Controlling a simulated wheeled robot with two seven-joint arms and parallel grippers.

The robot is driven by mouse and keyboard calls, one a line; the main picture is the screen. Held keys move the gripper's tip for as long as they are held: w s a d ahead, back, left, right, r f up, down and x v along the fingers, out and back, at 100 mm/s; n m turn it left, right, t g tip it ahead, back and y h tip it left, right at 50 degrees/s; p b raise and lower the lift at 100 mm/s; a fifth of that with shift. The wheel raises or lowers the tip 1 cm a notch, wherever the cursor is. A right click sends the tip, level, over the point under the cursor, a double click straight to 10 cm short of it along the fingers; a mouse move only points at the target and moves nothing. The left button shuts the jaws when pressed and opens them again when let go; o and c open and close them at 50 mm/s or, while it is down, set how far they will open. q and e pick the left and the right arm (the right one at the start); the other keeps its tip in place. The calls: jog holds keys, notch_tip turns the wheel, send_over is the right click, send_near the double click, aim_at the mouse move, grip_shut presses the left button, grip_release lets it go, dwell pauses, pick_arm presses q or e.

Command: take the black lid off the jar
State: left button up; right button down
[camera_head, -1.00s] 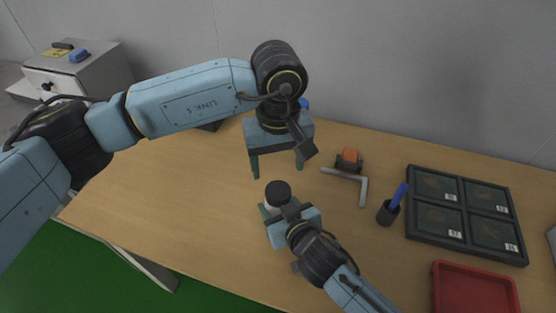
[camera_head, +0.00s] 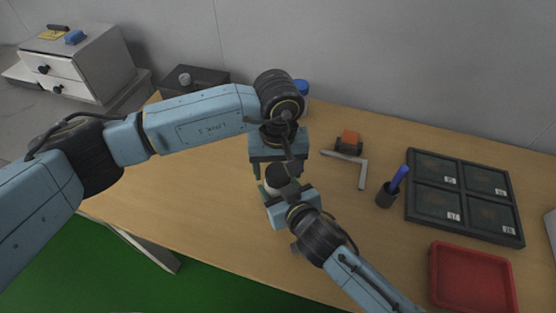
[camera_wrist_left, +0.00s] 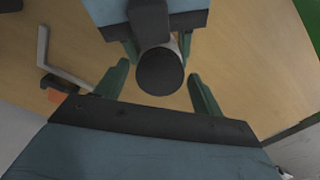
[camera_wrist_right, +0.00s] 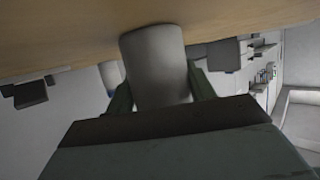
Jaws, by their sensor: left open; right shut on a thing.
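The jar (camera_wrist_right: 157,65) is a pale grey-white cylinder. It stands upright between the fingers of my right gripper (camera_head: 277,192), which is shut on it. The round black lid (camera_wrist_left: 160,72) sits on top of the jar in the left wrist view. My left gripper (camera_head: 279,172) is open above the jar. In the left wrist view its two green fingers (camera_wrist_left: 158,78) stand on either side of the lid with gaps. The head view shows the lid partly hidden by my grippers.
On the wooden table (camera_head: 180,220) lie a grey L-shaped bracket (camera_head: 361,172), an orange-topped block (camera_head: 349,138), a dark cup with a blue pen (camera_head: 386,197), a black compartment tray (camera_head: 411,195) and a red tray (camera_head: 437,285). A dark box (camera_head: 205,76) is at the back left.

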pick_arm(q)
jog(key=c, duration=1)
jog(key=n, duration=1.3)
jog(key=shift+n, duration=0.4)
jog(key=o, duration=1.1)
jog(key=shift+r, duration=0.15)
